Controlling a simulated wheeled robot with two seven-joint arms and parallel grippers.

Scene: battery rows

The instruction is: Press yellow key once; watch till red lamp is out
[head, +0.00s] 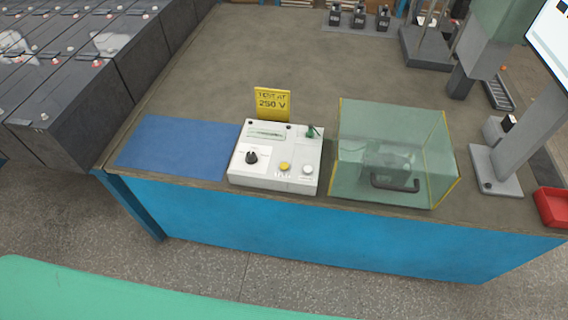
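A white tester box (252,178) stands near the front edge of the bench. A round yellow key (285,166) is on its top, right of a black rotary knob (251,157). A round white button or lamp (307,169) sits right of the yellow key; I cannot tell which it is. I see no lit red lamp on the box. A narrow display or meter (266,134) lies at the back of its top. A yellow sign (272,104) reading "TEST AT 250 V" stands behind it. Neither gripper is in view.
A clear box with yellow edges and a black handle (395,185) stands right of the tester. A blue mat (178,147) lies left of it. Black battery rows (75,110) fill the left. A red tray (551,206) and a screen stand (497,168) are at right.

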